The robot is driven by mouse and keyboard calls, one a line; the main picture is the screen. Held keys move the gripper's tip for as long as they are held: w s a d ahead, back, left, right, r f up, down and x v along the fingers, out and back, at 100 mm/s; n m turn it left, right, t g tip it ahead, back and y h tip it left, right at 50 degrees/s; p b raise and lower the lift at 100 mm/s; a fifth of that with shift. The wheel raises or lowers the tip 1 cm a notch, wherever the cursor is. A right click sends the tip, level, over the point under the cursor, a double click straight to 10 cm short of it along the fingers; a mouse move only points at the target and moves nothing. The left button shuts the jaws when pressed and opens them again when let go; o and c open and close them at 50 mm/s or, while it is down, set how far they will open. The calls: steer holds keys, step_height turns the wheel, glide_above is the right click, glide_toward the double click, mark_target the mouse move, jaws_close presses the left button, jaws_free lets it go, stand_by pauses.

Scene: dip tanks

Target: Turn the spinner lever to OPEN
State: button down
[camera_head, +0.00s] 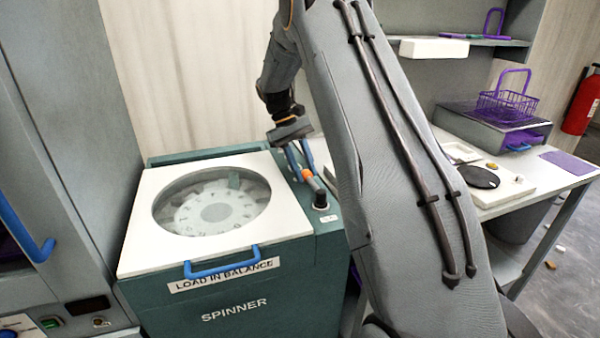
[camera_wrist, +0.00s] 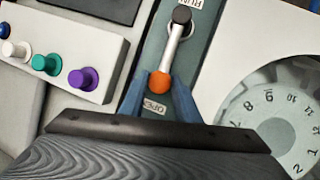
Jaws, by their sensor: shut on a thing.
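The spinner (camera_head: 225,312) is a teal machine with a white top and a round clear window. Its lever (camera_head: 312,184) is on the top's right side, with an orange knob and a dark pivot. In the wrist view, the lever (camera_wrist: 174,48) runs from the dark pivot near the RUN label (camera_wrist: 190,3) to the orange knob beside the OPEN label (camera_wrist: 155,106). My gripper (camera_head: 301,168) is at the knob from above. In the wrist view, the blue fingers of my gripper (camera_wrist: 160,80) are shut on the knob, which points toward the OPEN side.
A blue handle (camera_head: 222,270) is at the lid's front edge. A grey cabinet (camera_head: 60,110) stands close on the left. On the right, a bench holds a purple basket (camera_head: 505,102) and a white panel (camera_head: 500,185). The wrist view shows coloured knobs (camera_wrist: 83,79) beside the spinner.

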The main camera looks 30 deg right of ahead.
steer(key=shift+d+m, duration=0.25)
steer(key=shift+m, duration=0.05)
steer(key=c, duration=1.4)
jaws_free()
steer(key=shift+o, duration=0.2)
steer(key=shift+w+r, duration=0.1)
steer(key=shift+r, duration=0.1)
steer(key=b+v, duration=0.2)
steer(key=v, duration=0.5)
steer(key=shift+r, duration=0.15)
